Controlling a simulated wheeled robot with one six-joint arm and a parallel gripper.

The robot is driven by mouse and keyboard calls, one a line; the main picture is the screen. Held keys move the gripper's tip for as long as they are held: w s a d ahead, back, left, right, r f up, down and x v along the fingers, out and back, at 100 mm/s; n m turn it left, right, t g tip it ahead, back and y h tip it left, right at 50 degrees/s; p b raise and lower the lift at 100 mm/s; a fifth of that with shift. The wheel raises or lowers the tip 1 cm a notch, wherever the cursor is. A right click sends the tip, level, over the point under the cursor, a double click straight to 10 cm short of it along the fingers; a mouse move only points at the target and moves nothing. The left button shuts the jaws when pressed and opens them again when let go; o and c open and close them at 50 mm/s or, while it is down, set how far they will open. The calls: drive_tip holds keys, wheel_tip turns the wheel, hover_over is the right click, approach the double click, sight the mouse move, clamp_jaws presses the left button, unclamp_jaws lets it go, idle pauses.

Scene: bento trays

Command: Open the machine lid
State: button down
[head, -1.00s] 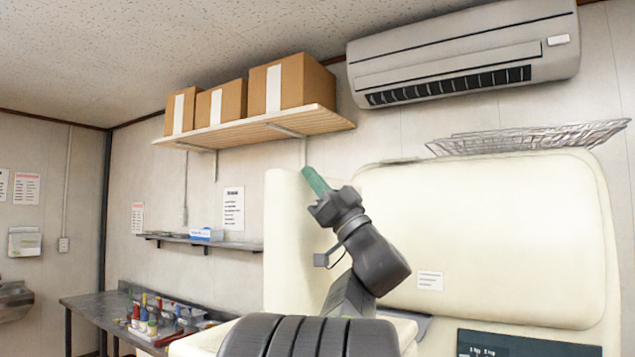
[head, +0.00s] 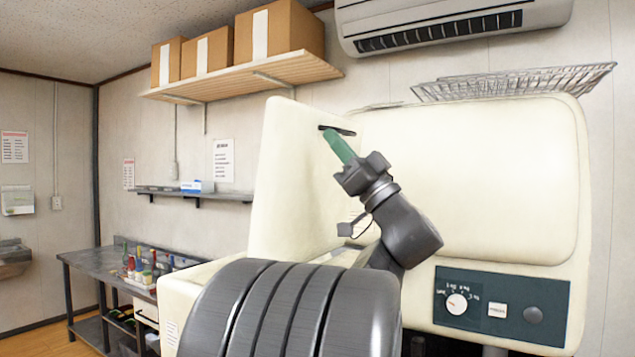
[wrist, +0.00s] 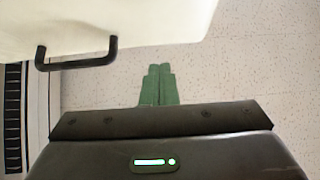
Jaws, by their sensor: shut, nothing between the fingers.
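The machine is large and cream, with a raised back panel (head: 470,180) and a dark control panel (head: 500,305). A cream upright panel, seemingly the lid (head: 285,195), stands at its left, with a dark handle (head: 338,130) near its top. My gripper (head: 331,134) has green fingers, shut and empty, its tips overlapping the handle in the head view. In the wrist view, the black handle (wrist: 77,65) is left of my gripper (wrist: 159,70), clearly apart in the picture, under the cream surface (wrist: 110,20). Contact cannot be told. My arm hides part of the machine.
A wooden shelf (head: 240,78) with boxes and an air conditioner (head: 450,20) are on the wall above. A metal table (head: 95,262) with bottles stands at left.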

sight(305, 109)
drive_tip(key=shift+p+x, duration=1.15)
drive_tip(key=shift+x, duration=1.75)
drive_tip(key=shift+a+f+t, duration=0.15)
drive_tip(key=shift+t, duration=0.15)
